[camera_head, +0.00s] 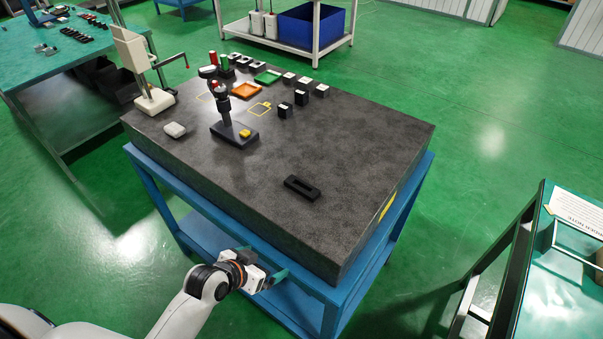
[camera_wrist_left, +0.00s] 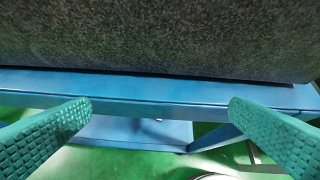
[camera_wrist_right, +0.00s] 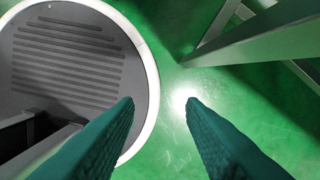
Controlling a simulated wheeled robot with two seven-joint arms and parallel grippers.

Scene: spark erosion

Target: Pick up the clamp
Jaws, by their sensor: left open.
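I cannot tell for sure which object is the clamp. A black rectangular block with a long slot (camera_head: 302,188) lies alone near the front of the dark granite table (camera_head: 350,150). My left gripper (camera_head: 268,277) is open and empty, beside the table's front edge and apart from both. In the left wrist view its green fingers (camera_wrist_left: 160,108) are spread before the stone side and blue frame. My right gripper (camera_wrist_right: 160,101) is open and empty over the floor.
A green-topped cart (camera_head: 560,270) stands at the right.

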